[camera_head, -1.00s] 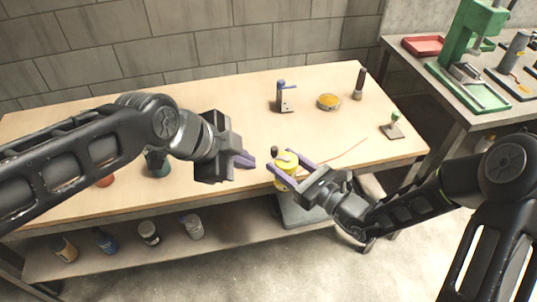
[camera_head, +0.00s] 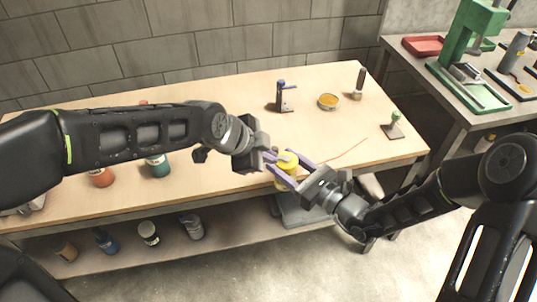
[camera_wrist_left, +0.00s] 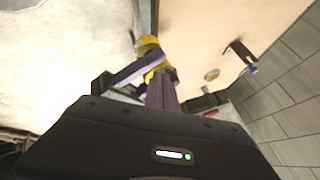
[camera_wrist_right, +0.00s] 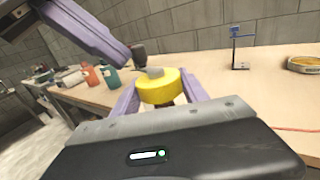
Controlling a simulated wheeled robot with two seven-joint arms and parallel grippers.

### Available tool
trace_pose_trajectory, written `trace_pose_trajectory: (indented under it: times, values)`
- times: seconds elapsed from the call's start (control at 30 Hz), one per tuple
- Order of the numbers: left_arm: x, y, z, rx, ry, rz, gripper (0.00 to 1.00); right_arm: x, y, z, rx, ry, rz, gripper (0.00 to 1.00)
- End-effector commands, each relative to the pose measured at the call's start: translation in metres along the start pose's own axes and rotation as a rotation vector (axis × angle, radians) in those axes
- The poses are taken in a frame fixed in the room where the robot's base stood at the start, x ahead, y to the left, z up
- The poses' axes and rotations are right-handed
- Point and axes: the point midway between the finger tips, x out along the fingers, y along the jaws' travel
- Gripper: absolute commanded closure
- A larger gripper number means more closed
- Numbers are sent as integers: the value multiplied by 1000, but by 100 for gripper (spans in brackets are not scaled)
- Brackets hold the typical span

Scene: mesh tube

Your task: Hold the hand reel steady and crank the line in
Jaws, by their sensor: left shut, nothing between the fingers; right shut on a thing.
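The yellow hand reel (camera_head: 286,170) is at the table's front edge, held between the fingers of my right gripper (camera_head: 284,164). In the right wrist view the yellow reel (camera_wrist_right: 158,88) has a grey piece on top and a dark knob (camera_wrist_right: 138,54) behind it. My left gripper (camera_head: 280,158) is shut and empty, its fingers close beside the reel's top. In the right wrist view the left gripper (camera_wrist_right: 125,58) comes in from the upper left near the knob; I cannot tell whether they touch. A thin red line (camera_head: 345,153) runs right across the tabletop.
On the table (camera_head: 225,105) stand a purple-topped stand (camera_head: 283,97), a yellow-topped tin (camera_head: 328,101), a dark cylinder (camera_head: 359,84), a green-knobbed stamp (camera_head: 394,126), and orange (camera_head: 102,177) and teal (camera_head: 157,165) bottles at left. A side bench carries a green press (camera_head: 470,60).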

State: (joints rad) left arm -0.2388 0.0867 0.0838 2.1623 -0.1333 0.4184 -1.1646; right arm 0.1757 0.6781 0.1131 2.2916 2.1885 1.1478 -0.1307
Motion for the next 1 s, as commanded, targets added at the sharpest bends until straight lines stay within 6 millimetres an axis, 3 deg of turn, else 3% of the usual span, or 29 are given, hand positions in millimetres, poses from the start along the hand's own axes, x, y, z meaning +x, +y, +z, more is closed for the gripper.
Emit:
trace_pose_trajectory:
  times: [1.0]
  values:
    - [1,-4,4,73,33,41,100,0,0,0,0,-1,0,95]
